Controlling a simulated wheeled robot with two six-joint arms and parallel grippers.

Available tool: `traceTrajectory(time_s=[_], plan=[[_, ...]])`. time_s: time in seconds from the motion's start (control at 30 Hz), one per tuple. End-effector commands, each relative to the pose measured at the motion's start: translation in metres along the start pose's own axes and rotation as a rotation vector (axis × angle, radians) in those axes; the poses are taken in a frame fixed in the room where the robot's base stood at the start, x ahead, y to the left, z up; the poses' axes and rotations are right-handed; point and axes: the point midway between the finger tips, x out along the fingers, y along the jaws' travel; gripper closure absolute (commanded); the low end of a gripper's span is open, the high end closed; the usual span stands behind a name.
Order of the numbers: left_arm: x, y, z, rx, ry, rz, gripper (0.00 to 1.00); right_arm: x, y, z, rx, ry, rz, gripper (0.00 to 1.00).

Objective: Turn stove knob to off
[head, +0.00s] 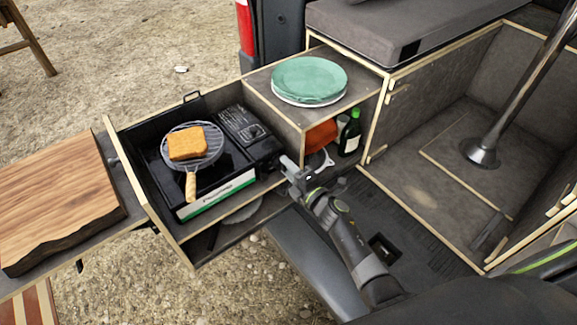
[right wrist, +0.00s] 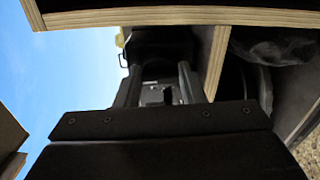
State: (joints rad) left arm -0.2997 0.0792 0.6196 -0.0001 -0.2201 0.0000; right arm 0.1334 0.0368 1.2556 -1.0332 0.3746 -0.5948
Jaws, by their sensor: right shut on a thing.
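The black camping stove (head: 213,182) sits in the pulled-out drawer, with a green and white label strip on its front. A slice of toast (head: 187,143) lies on a round wire rack with a wooden handle (head: 191,187) over the burner. My right gripper (head: 288,168) is at the stove's right end, where it is shut on the stove knob. The gripper covers the knob in the head view, so its turn angle cannot be read. In the right wrist view, the two fingers (right wrist: 158,76) reach toward the dark stove end. My left gripper is not in view.
Green plates (head: 309,79) are stacked on the shelf box right of the stove. A green bottle (head: 350,133) and an orange item (head: 321,136) stand beneath. A wooden board (head: 58,195) lies at left.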

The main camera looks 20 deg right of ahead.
Motion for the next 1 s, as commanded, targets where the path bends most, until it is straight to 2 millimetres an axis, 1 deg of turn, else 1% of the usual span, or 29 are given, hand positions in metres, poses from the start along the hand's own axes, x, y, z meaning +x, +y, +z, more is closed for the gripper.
traceTrajectory(time_s=[0.23, 0.7, 0.73, 0.8, 0.9, 1.0], plan=[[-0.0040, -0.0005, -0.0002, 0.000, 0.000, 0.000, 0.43, -0.0004, -0.0006, 0.0002, 0.068, 0.000, -0.001, 0.87], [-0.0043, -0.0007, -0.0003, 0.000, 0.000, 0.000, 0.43, -0.0005, -0.0013, 0.0001, 0.084, 0.000, -0.001, 0.87], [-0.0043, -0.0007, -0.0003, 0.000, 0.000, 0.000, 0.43, -0.0005, -0.0013, 0.0001, 0.084, 0.000, -0.001, 0.63], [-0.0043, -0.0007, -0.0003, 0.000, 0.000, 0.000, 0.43, -0.0004, -0.0012, 0.0001, 0.083, 0.000, -0.001, 0.54], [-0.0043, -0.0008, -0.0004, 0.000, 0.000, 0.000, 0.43, -0.0003, -0.0010, 0.0000, 0.082, 0.000, -0.001, 0.43], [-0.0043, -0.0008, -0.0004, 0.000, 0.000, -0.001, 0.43, -0.0003, -0.0008, 0.0000, 0.082, 0.000, -0.001, 0.43]])
